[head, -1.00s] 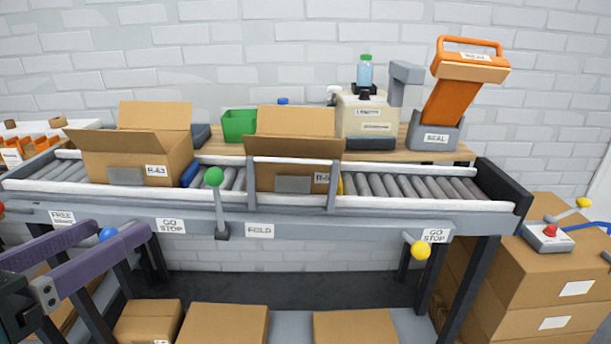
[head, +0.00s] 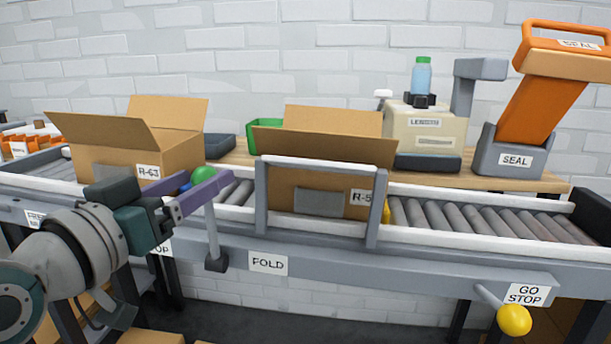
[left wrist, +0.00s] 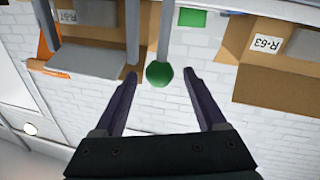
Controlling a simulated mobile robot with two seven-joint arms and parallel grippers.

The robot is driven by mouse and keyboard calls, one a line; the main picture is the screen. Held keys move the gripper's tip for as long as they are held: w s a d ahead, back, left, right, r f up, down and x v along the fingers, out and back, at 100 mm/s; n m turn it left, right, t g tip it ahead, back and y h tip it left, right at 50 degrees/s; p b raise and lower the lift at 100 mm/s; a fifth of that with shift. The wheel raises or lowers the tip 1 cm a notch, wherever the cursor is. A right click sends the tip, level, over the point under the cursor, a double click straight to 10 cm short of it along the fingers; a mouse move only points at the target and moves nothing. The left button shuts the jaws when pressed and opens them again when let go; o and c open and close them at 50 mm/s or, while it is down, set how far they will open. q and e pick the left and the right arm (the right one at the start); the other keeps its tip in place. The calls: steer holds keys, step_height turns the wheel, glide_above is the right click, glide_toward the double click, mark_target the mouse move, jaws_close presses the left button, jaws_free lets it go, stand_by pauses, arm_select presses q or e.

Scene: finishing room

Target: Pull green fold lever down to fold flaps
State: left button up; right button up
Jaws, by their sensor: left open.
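The green fold lever stands upright on the conveyor front, its green ball (head: 203,174) on top and its foot left of the FOLD label (head: 268,263). My left gripper (head: 213,187) is at ball height, its purple finger covering part of the ball. In the left wrist view the open fingers (left wrist: 160,76) have the green ball (left wrist: 160,74) between their tips, with a gap on either side. I cannot tell whether a finger touches it. A carton (head: 285,185) labelled R-5, the rest hidden, sits inside the grey frame with flaps raised. My right gripper is out of view.
An open carton (head: 115,160) labelled R-63 stands on the rollers left of the lever, close behind my gripper. A yellow ball lever (head: 514,320) hangs by GO STOP at right. An orange SEAL device (head: 540,110) stands behind. The rollers (head: 470,218) at right are clear.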

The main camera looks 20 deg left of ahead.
arm_select(q)
steer(key=shift+w, duration=1)
jaws_close()
stand_by(0.8)
